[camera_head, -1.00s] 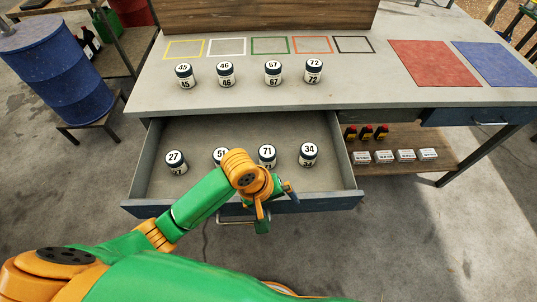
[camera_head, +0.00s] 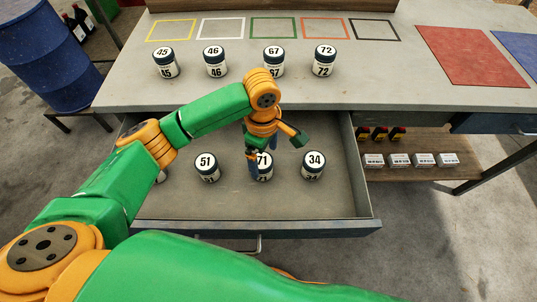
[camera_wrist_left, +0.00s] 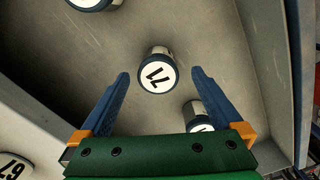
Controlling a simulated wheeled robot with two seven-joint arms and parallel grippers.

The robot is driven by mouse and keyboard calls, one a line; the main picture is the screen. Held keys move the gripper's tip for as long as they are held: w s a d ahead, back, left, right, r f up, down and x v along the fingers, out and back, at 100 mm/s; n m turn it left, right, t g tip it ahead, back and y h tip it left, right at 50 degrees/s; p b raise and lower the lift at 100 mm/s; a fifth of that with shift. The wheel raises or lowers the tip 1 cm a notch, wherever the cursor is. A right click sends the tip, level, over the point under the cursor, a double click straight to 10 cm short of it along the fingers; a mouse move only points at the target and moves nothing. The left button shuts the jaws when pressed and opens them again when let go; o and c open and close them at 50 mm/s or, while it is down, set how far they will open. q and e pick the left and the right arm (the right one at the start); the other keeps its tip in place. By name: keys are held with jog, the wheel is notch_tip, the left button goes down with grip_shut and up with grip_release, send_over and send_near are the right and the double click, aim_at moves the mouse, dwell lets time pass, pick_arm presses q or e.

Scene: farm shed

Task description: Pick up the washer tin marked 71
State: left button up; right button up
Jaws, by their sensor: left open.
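The washer tin marked 71 (camera_head: 265,170) stands in the open drawer, between the tins marked 51 (camera_head: 207,168) and 34 (camera_head: 313,166). My left gripper (camera_head: 267,158) is above it, and its fingers partly cover the tin in the head view. In the left wrist view the lid of tin 71 (camera_wrist_left: 157,74) lies ahead, between the two open blue fingers (camera_wrist_left: 160,88), with a gap on each side. The gripper is empty. My right gripper is not in view.
The open drawer (camera_head: 350,205) has raised walls around the tins. Tins 45 (camera_head: 165,63), 46 (camera_head: 215,62), 67 (camera_head: 273,63) and 72 (camera_head: 324,61) stand on the bench top (camera_head: 400,85) behind. A neighbouring tin (camera_wrist_left: 198,115) shows close to the right finger in the wrist view.

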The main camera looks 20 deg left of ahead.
aim_at(262, 166)
pick_arm(q)
jog(key=f, duration=0.4)
jog(key=a+f, duration=0.1)
jog(key=f, duration=0.1)
jog(key=shift+w+f+b, duration=0.25)
jog(key=shift+f+b, duration=0.1)
jog(key=shift+f, duration=0.05)
jog(key=shift+w, duration=0.1)
jog(key=c, duration=1.4)
jog(key=shift+r, duration=0.1)
jog(key=shift+c, duration=0.2)
